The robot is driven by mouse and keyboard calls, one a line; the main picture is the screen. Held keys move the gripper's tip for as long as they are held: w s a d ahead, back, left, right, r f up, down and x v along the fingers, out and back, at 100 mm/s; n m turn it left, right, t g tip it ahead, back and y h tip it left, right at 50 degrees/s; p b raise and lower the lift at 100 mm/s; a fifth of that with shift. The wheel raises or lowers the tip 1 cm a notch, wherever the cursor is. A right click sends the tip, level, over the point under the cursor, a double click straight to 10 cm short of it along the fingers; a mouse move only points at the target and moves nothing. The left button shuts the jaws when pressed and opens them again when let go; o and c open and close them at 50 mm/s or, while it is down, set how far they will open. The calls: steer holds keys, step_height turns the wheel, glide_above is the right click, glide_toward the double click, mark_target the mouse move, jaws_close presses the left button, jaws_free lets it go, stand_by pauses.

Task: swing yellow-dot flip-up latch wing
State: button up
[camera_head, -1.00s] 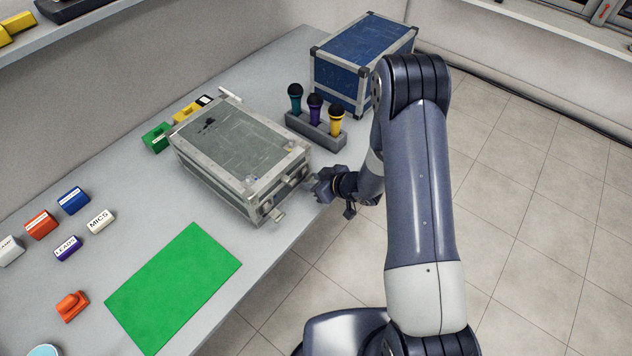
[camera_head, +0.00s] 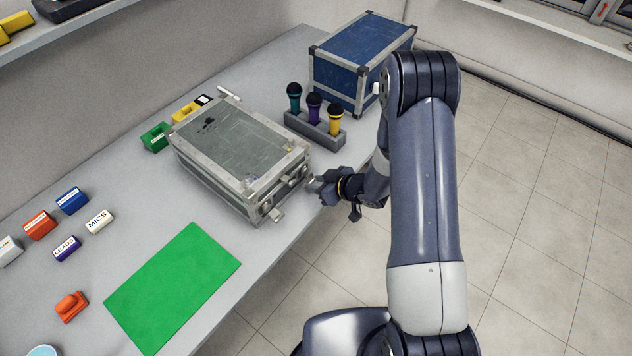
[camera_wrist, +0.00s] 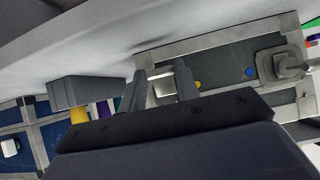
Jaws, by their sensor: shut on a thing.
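The grey-green flight case (camera_head: 228,141) with metal edges lies on the table, its front face toward the floor side. My gripper (camera_head: 311,184) is at the right end of that face. In the wrist view my gripper (camera_wrist: 163,88) has its two dark fingers around a pale metal latch wing (camera_wrist: 160,87), shut on it. A yellow dot (camera_wrist: 198,84) shows on the case just beside the fingers. A blue dot (camera_wrist: 249,72) lies further along, near another metal latch (camera_wrist: 284,66). In the head view that other latch (camera_head: 275,214) sticks out at the near corner. The fingers partly hide the held wing.
A microphone stand (camera_head: 315,130) with three microphones and a blue case (camera_head: 360,58) stand behind my gripper. A green mat (camera_head: 172,285) and several labelled blocks lie to the left. The table edge runs just below my gripper.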

steer(key=shift+d, duration=0.1)
steer(key=shift+s+d+r, duration=0.2)
steer(key=shift+d+r, duration=0.05)
jaws_close()
steer(key=shift+s+d+r, duration=0.25)
steer(key=shift+s+d, duration=0.1)
steer(key=shift+c, duration=1.4)
jaws_free()
steer(key=o, duration=0.4)
steer(key=shift+o, duration=0.2)
